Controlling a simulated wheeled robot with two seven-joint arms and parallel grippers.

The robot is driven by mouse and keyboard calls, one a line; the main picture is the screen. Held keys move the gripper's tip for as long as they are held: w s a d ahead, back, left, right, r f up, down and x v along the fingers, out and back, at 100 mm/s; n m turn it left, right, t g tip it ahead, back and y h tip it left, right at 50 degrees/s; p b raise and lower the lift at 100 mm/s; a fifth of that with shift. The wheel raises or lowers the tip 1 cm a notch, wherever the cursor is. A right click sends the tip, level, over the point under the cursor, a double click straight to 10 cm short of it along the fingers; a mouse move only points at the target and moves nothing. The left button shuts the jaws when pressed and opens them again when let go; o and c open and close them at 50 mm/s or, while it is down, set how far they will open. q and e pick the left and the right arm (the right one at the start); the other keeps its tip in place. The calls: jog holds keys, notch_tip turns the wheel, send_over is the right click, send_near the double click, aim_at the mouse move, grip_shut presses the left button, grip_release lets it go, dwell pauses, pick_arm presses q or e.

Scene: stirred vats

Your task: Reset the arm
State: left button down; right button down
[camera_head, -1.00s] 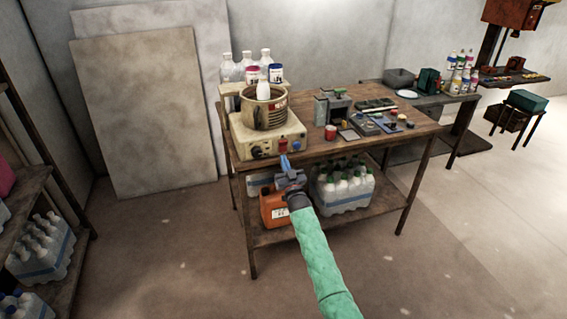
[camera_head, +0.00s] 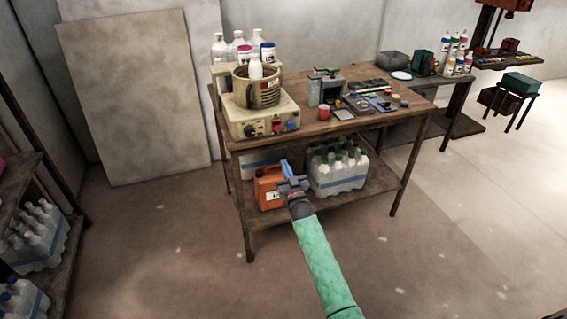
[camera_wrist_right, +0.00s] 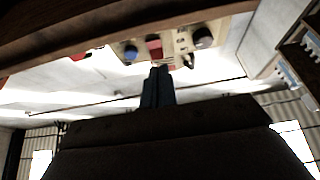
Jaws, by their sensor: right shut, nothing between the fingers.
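My right arm, in a green sleeve, comes up from the bottom of the head view. Its right gripper (camera_head: 286,168) is shut and empty, with blue fingers, in front of the wooden table's lower part. The shut fingers also show in the right wrist view (camera_wrist_right: 158,85), pointing up towards the control panel of the cream hot plate. The hot plate (camera_head: 240,127) stands on the table's left end, with a metal pot (camera_head: 268,92) on it. My left gripper is not in view.
The wooden table (camera_head: 345,126) carries a red cup (camera_head: 324,112) and small tools. Its lower shelf holds an orange canister (camera_head: 266,188) and a pack of bottles (camera_head: 338,175). A shelf with bottle packs (camera_head: 38,238) stands at left. The floor in front is clear.

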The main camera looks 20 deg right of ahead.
jog(key=shift+f, duration=0.15)
dwell(0.4)
notch_tip(320, 180, down, 6)
jog(key=w+d+g+h, duration=0.1)
jog(key=w+g, duration=0.1)
jog(key=g, duration=0.2)
jog(key=s+a+r+n+g, duration=0.1)
jog(key=s+a+g, duration=0.35)
jog(key=s, duration=1.15)
jog(key=s+a+g+y, duration=0.1)
jog(key=s+a+g, duration=0.3)
jog(key=s, duration=1.2)
jog(key=s+a+r+n+g, duration=0.1)
jog(key=s+a+g, duration=0.35)
jog(key=s, duration=1.15)
jog(key=s+f+g, duration=0.4)
jog(key=s+f, duration=0.2)
jog(key=s, duration=0.6)
jog(key=shift+d+f+y, duration=0.2)
jog(key=shift+d+y, duration=0.1)
jog(key=shift+d, duration=0.05)
jog(key=shift+s, duration=0.1)
